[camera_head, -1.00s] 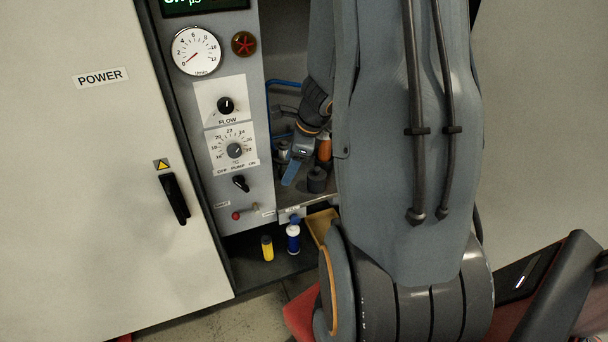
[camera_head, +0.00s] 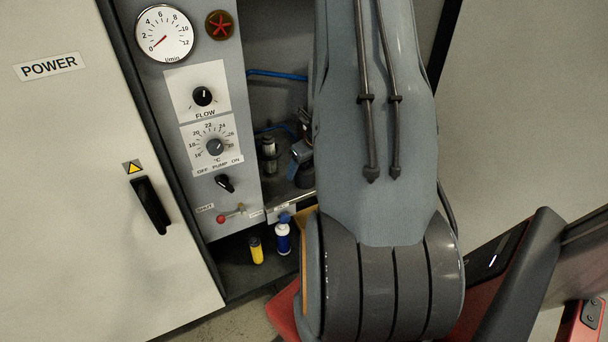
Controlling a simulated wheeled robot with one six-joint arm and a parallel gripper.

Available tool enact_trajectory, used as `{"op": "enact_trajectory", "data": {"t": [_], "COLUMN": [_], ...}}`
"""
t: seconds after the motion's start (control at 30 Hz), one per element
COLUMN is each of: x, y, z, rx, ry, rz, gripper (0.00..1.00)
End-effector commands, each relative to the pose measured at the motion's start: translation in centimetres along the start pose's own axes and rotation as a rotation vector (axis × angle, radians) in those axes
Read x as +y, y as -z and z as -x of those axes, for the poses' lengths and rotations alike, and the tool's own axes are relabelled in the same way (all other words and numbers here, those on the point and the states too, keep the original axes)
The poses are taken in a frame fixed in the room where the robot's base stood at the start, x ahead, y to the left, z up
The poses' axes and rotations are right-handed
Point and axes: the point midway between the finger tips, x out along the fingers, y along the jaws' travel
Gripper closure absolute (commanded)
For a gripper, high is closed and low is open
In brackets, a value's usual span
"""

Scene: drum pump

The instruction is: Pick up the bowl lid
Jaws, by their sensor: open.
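I cannot make out the bowl lid for sure. A dark round part (camera_head: 304,179) sits low inside the open cabinet bay, partly hidden by my arm, and I cannot tell whether it is the lid. My gripper (camera_head: 299,154) shows only as a small blue-grey piece at the left edge of my arm, just above that dark part. It is open, but most of it is hidden behind the arm. I cannot tell whether it touches anything.
A control panel with a flow knob (camera_head: 202,96), gauge (camera_head: 164,34) and red-tipped lever (camera_head: 222,218) stands left of the bay. A metal-topped cylinder (camera_head: 269,153) stands inside.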

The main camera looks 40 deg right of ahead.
Motion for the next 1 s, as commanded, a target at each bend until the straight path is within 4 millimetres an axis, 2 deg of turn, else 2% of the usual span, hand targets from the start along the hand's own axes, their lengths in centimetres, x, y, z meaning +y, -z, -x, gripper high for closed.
{"op": "enact_trajectory", "data": {"t": [0.1, 0.33, 0.5, 0.77, 0.87, 1.0], "x": [0.0, 0.0, 0.0, 0.0, 0.0, -0.1], "y": [0.0, 0.0, 0.0, -0.1, -0.4, -1.3], "z": [-0.7, -0.7, -0.7, -0.5, 0.3, 2.5], "rx": [0.000, 0.000, 0.000, -0.001, -0.001, -0.002], "ry": [0.000, 0.001, 0.000, 0.001, 0.001, 0.001], "rz": [0.000, 0.001, 0.001, 0.001, 0.002, 0.003], "gripper": [0.37, 0.38, 0.67, 0.67, 0.67, 0.67]}}
